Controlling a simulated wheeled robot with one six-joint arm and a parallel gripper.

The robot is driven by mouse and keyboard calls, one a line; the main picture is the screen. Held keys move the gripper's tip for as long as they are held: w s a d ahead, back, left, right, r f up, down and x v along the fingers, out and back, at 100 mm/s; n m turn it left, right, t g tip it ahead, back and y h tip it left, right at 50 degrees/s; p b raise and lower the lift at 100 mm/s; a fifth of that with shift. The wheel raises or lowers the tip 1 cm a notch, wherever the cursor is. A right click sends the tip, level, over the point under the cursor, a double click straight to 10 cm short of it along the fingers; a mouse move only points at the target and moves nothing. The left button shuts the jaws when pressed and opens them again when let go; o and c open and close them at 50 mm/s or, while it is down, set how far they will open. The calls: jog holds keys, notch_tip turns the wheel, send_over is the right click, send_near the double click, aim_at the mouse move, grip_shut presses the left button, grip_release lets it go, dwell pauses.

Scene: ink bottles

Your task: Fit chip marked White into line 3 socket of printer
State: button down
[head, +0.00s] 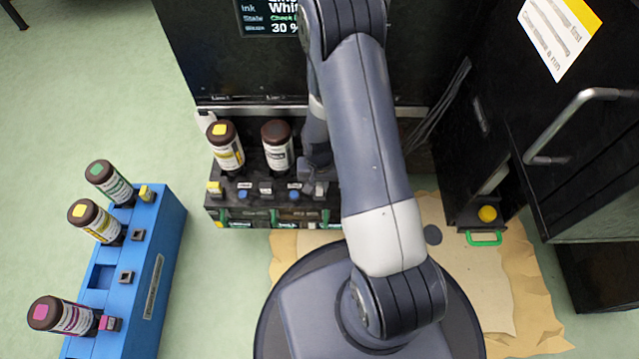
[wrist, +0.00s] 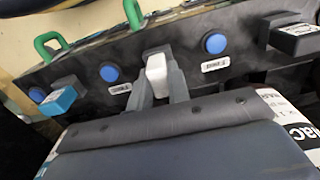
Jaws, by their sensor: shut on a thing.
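My gripper (wrist: 160,88) is shut on a small white chip (wrist: 156,68) in the wrist view. The chip is held at the printer's dark front ledge (wrist: 185,58), between two blue buttons. It covers the spot behind it, so I cannot tell whether it sits fully in a socket. Small white labels are on either side of it, too blurred to read surely.
A cyan chip (wrist: 58,102) and a black chip (wrist: 298,38) sit to either side on the ledge. A yellow-capped bottle (head: 226,150) and a dark-capped bottle (head: 277,148) stand in the printer. A blue rack (head: 150,270) with several bottles is at the left. Green floor lies between.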

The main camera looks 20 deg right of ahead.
jog(key=c, duration=1.3)
grip_release()
jog(key=shift+o, duration=0.2)
jog(key=shift+r+p, duration=2.6)
jog(key=shift+r, duration=0.95)
jog(key=shift+f, duration=0.25)
notch_tip(320, 180, down, 7)
jog(key=b, duration=0.5)
jog(key=shift+r, duration=0.3)
